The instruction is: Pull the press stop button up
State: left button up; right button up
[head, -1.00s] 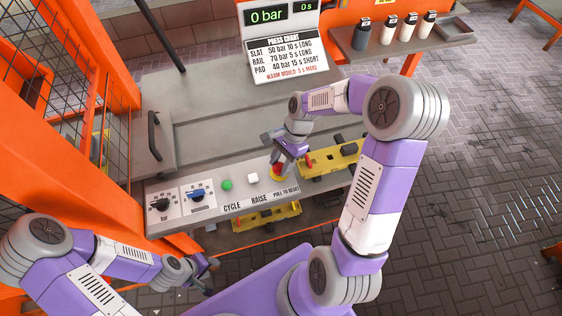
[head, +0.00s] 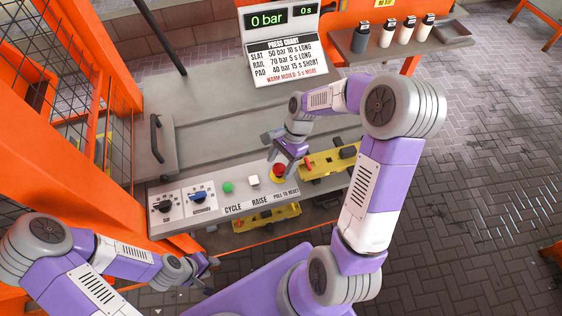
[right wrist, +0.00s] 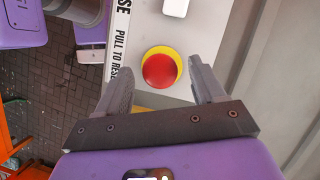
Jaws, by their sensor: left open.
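The press stop button (head: 278,170) is a round red cap on a yellow base, at the right end of the control panel beside the "PULL TO RESET" label. My right gripper (head: 289,162) is just above and behind it in the head view. In the right wrist view, the red button (right wrist: 160,71) shows between the two spread fingertips (right wrist: 161,64); the jaws are open and empty. I cannot tell whether the button is up or down. My left gripper (head: 207,270) is open and empty at the lower left, apart from the panel.
The panel (head: 215,207) also holds two dials, a green CYCLE button (head: 228,187) and a white RAISE button (head: 253,181). Yellow fixtures (head: 330,161) lie close right of the stop button. The display board (head: 283,40) stands behind and reads 0 bar.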

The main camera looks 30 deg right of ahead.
jog(key=p+v, duration=0.2)
jog(key=v, duration=0.5)
jog(key=shift+r, duration=0.25)
jog(key=shift+d, duration=0.1)
